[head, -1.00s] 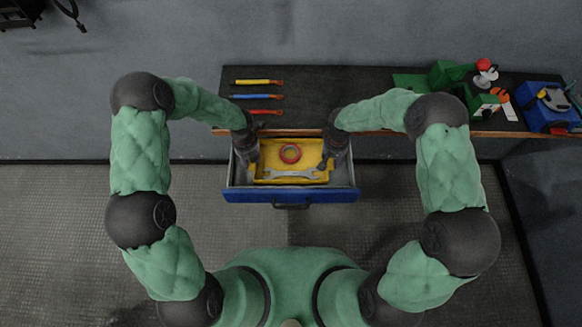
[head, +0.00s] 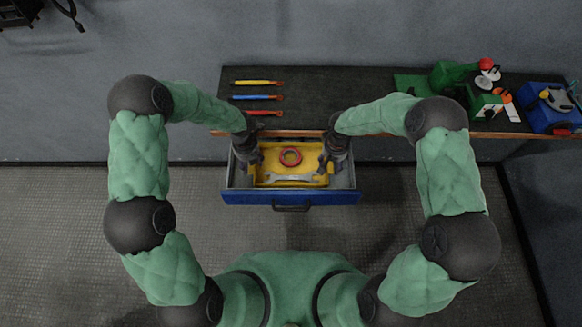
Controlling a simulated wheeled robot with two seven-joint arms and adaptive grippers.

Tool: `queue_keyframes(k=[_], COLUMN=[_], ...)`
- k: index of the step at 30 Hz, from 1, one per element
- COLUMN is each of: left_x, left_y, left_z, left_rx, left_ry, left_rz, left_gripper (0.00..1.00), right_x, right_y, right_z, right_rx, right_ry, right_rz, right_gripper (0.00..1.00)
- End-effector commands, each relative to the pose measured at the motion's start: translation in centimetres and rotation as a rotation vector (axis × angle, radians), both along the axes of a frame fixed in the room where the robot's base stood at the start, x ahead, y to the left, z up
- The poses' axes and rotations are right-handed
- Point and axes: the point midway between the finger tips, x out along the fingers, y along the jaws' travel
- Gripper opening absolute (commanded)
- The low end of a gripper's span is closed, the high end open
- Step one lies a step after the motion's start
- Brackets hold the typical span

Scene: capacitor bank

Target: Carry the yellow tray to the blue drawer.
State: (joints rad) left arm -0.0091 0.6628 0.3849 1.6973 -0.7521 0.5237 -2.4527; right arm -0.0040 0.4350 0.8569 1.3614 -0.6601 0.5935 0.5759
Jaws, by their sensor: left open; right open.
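The yellow tray (head: 311,158) sits inside the open blue drawer (head: 240,197), with a red ring (head: 291,156) and a grey wrench (head: 292,178) in it. My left gripper (head: 254,168) is at the tray's left end and my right gripper (head: 323,166) is at its right end. Both are open and point down into the drawer. The fingertips are small and dark, so I cannot tell whether they touch the tray.
The dark workbench (head: 330,88) stands behind the drawer. Yellow, blue and red-handled tools (head: 257,97) lie on its left part. Green blocks (head: 446,75) and a blue box (head: 550,118) stand at its right. The floor in front is clear.

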Motion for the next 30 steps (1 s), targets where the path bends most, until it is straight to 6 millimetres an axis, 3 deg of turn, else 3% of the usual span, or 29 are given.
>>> queue_keyframes(k=[15,23,30], left_x=[0.1,0.0,0.0], left_y=[0.0,0.0,0.0], left_z=[9.3,11.1,11.2], left_rx=[0.0,0.0,0.0], left_ry=[-0.003,0.0,0.0], left_rz=[0.0,0.001,0.001], left_gripper=[0.58,0.58,0.58], right_x=[0.0,0.0,0.1], right_y=[0.0,0.0,0.0], right_z=[0.0,0.2,3.2], right_rx=[0.0,0.0,0.0], right_ry=[0.0,-0.001,-0.004], right_rz=[0.0,0.0,0.0], right_gripper=[0.58,0.58,0.58])
